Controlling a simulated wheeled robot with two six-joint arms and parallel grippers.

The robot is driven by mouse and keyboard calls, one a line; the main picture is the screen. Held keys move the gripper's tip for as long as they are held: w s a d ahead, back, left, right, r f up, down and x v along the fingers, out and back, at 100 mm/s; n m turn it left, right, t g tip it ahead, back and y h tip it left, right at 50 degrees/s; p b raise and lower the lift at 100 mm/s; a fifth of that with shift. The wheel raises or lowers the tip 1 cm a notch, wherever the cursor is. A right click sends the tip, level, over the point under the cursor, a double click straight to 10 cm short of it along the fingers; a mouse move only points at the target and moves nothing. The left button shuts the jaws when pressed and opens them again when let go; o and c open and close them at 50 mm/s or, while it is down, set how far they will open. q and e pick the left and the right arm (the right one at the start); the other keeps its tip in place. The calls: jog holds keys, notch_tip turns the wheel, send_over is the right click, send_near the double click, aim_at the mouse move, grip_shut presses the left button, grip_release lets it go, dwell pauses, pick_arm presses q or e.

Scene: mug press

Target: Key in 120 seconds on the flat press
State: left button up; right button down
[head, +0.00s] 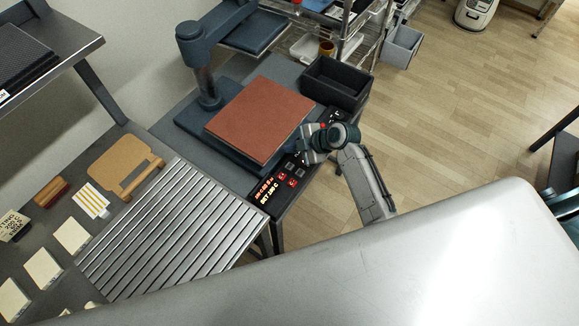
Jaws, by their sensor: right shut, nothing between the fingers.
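The flat press (204,78) stands on the bench, with a dark blue-grey post and base and a reddish-brown pad (262,118) lying over its lower plate. Its black control panel (278,197) runs along the front edge, with a lit orange-red display (266,190) at the left end. The display's lower line seems to read SET 180 C; the upper line is too small to read surely. Red and grey buttons sit beside it. My right gripper (303,157) is shut and empty over the panel, hiding part of the keys; contact cannot be told. My left gripper is not in view.
A black open bin (335,82) stands behind the panel's far end. A slatted metal rack (170,235) lies left of the press, beside a tan board (124,167) and several pale cards. Wire shelves (345,38) stand behind.

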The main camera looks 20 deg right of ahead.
aim_at(293, 167)
notch_tip(293, 167, down, 7)
jog(key=b, duration=0.5)
jog(key=shift+f, duration=0.15)
dwell(1.6)
jog(key=shift+f+b, duration=0.35)
jog(key=shift+b, duration=0.05)
jog(key=shift+f+b, duration=0.45)
dwell(0.6)
dwell(0.3)
jog(key=shift+r+p, duration=0.6)
jog(key=shift+r, duration=0.25)
jog(key=shift+r, duration=0.1)
jog(key=shift+r+p, duration=1.75)
jog(key=shift+r, duration=0.65)
